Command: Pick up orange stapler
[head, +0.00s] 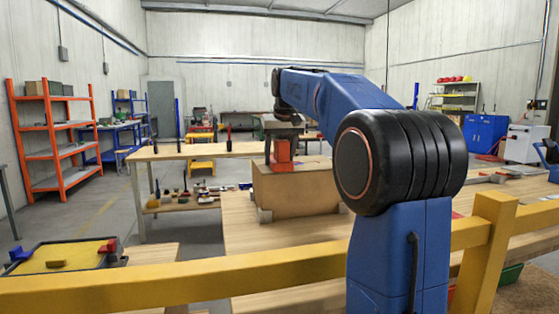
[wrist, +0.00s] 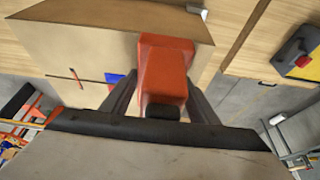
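The orange stapler (head: 283,154) is on top of a brown cardboard box (head: 298,190) in the head view. My gripper (head: 283,148) is directly above and around it, pointing down. In the wrist view the stapler (wrist: 166,70) lies between the two dark fingers of my gripper (wrist: 163,92), one on each side. The fingertips are very close to its sides; I cannot tell whether they press on it. A dark end of the stapler shows toward my palm. In the head view its lower part appears to rest on the box.
The box stands on a wooden table (head: 240,215). A yellow rail (head: 150,290) crosses the foreground. A tray with a yellow surface (head: 70,256) is at lower left. An orange shelf (head: 55,140) stands at the left wall, a blue cabinet (head: 485,133) at the right.

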